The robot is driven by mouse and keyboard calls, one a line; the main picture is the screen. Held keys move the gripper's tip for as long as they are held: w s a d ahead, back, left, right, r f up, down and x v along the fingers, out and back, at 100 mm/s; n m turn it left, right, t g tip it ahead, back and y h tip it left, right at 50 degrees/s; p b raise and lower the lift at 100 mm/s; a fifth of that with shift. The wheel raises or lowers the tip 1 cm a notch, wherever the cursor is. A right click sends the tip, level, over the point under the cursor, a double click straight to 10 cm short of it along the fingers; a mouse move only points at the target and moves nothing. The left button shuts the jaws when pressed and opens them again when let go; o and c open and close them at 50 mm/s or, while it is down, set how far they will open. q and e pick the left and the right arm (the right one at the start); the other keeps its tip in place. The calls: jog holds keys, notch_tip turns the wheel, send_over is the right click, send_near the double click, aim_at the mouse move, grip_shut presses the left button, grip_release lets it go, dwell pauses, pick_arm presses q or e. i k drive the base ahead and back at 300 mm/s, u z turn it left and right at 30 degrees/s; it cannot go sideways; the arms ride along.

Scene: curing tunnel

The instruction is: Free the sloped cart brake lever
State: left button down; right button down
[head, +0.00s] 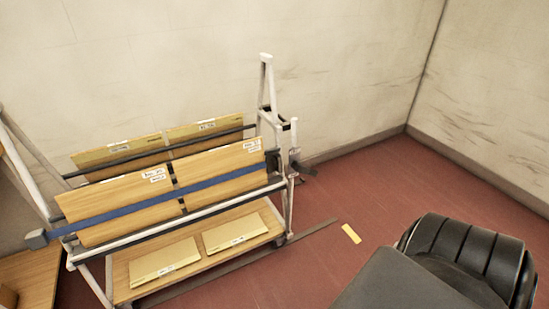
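A cart with a pale metal frame (265,80) stands against the wall, at left and centre of the head view. It carries tan boards leaning in two rows, with a blue strap (130,209) across the front row. At the cart's right end, by a short upright post (294,137), a small dark part (304,168) sticks out to the right; it may be the brake lever. Its exact shape and position are too small to tell. Neither of my grippers is in view.
Two flat boards lie on the cart's lower shelf (122,272). A black padded form (465,255) fills the lower right.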

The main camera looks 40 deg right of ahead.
aim_at(297, 166)
jog(key=i, duration=0.75)
jog(key=z, duration=0.7)
jog(key=i, duration=0.45)
jog(key=z, duration=0.35)
